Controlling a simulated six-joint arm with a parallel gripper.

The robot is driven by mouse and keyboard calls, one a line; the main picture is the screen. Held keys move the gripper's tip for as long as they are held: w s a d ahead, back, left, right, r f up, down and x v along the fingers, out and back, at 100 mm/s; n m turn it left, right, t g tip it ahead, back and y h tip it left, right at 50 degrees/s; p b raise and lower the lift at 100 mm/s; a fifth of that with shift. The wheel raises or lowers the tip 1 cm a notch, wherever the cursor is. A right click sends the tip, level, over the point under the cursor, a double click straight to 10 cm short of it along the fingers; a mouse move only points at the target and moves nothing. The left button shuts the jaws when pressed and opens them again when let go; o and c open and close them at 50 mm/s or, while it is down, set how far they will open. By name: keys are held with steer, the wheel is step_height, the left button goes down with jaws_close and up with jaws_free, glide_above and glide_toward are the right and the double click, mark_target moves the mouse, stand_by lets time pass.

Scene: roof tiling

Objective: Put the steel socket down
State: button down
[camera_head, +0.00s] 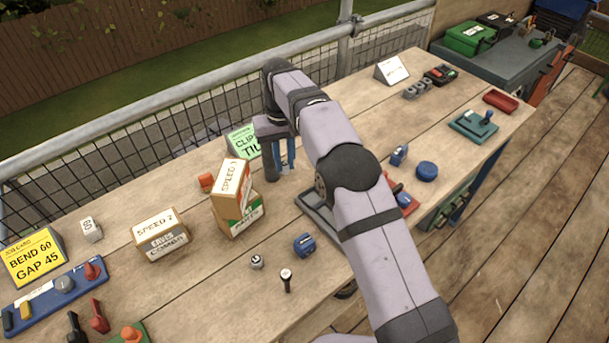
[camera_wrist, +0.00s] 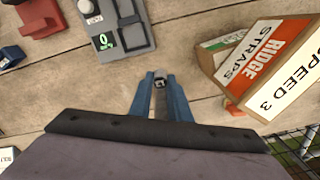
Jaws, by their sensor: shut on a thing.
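My gripper (camera_head: 285,168) points down over the wooden bench, just right of the stacked boxes. In the wrist view its two blue fingers (camera_wrist: 160,88) are shut on a small grey steel socket (camera_wrist: 160,83), which shows between the tips with a dark hole facing the camera. In the head view the socket cannot be made out between the fingers. Bare planks lie under and around it; I cannot tell whether it touches the wood.
The "SPEED 3" box (camera_head: 231,182) stands on another box (camera_head: 239,216) close beside my gripper. A green sign (camera_head: 243,142) stands behind it. A grey device with a green "0" display (camera_wrist: 112,36) lies near, partly behind my arm in the head view. Bare planks separate them.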

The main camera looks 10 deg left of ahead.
steer(key=shift+f+p, duration=1.3)
steer(key=shift+f, duration=3.75)
steer(key=shift+f, duration=0.15)
steer(key=c, duration=1.7)
jaws_free()
steer(key=shift+o, duration=0.2)
step_height(320, 180, up, 12)
steer(key=b, duration=0.2)
steer(key=shift+b, duration=0.4)
steer(key=shift+r, duration=0.2)
